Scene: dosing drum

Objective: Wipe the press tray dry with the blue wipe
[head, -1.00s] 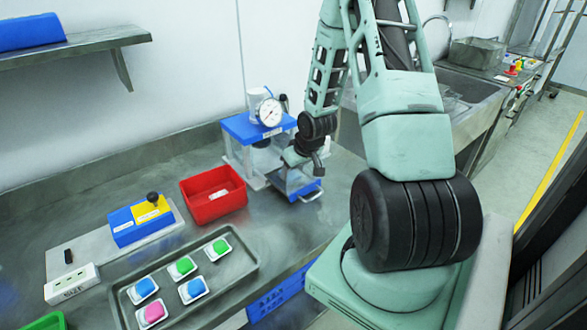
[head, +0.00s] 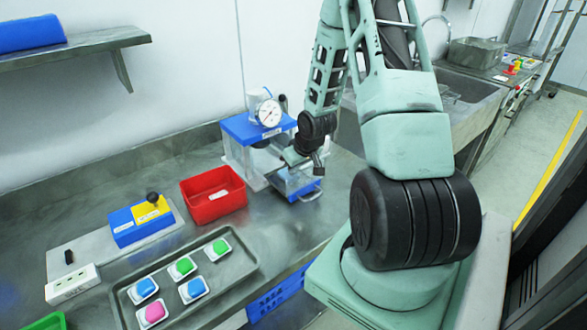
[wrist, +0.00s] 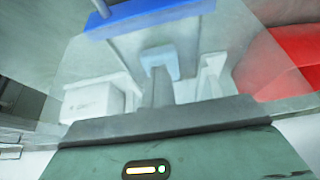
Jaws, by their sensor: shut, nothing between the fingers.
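The press (head: 243,128) has a blue top plate, a round gauge and clear panels, and stands at the back of the bench in the head view. Its lower front has a blue part and a metal handle (head: 311,196); the tray surface is largely hidden. My gripper (head: 290,158) is at the front of the press, beside the clear panels. It is shut and empty. In the wrist view, a pale blue piece (wrist: 160,62) shows beyond the dark finger; I cannot tell what it is. I cannot make out a blue wipe in either view.
A red bin (head: 213,195) stands left of the press and shows at the right of the wrist view (wrist: 275,65). A blue and yellow box (head: 140,220) and a grey tray (head: 240,265) with several coloured pieces lie nearer. A sink (head: 470,100) is behind my arm.

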